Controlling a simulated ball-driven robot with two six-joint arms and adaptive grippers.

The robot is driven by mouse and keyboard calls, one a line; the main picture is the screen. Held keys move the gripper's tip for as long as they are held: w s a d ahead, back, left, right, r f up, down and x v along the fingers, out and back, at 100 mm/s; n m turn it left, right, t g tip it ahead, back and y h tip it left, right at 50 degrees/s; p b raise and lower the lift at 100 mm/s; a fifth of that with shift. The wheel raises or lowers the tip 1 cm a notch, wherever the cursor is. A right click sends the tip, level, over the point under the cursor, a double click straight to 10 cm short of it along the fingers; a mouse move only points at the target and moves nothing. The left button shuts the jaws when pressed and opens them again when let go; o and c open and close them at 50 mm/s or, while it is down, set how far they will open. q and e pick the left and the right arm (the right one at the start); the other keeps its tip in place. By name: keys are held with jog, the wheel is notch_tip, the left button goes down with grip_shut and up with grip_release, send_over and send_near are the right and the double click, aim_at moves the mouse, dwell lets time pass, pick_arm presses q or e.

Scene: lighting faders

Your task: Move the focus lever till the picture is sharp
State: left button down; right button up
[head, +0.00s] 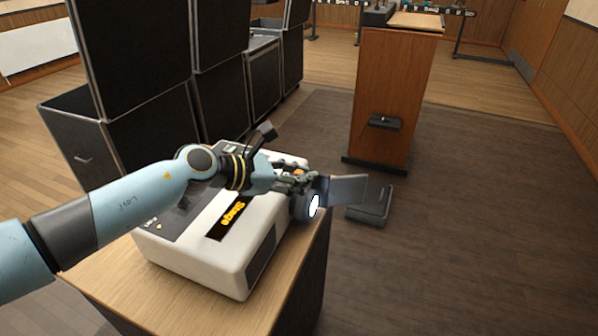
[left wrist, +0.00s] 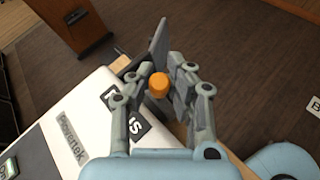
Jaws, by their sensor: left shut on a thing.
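A white projector (head: 207,250) with a dark label stands on a wooden-topped cabinet (head: 101,276). Its lit lens (head: 314,205) is at the front right end. A grey flap (head: 348,189) sticks out beside the lens. My left gripper (head: 300,181) is at the lens end, shut on the focus lever's orange knob (left wrist: 159,86). In the left wrist view the knob sits between the two fingers. In the head view the fingers cover most of the knob. The projected picture is not in view, so its sharpness cannot be seen. My right gripper is not in view.
A wooden lectern (head: 391,92) stands beyond the projector. A dark box (head: 370,205) lies on the floor in front of it. Black cases (head: 137,50) are stacked at the back left. The floor to the right is clear.

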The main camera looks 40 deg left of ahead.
pick_arm(q)
jog(key=shift+w+a+r+p, duration=0.1)
jog(key=shift+w+r+p, duration=0.25)
jog(key=shift+r+p, duration=0.2)
jog(key=shift+w+f+g+p, duration=0.3)
jog(key=shift+g+p, duration=0.15)
jog(key=shift+g, duration=0.15)
jog(key=shift+a, duration=0.1)
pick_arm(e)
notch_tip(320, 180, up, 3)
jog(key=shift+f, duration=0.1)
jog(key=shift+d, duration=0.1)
pick_arm(q)
jog(key=c, duration=1.2)
grip_release()
jog(key=shift+f, duration=0.1)
jog(key=shift+s, duration=0.1)
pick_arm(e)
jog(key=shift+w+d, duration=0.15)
pick_arm(q)
jog(key=v, duration=1.2)
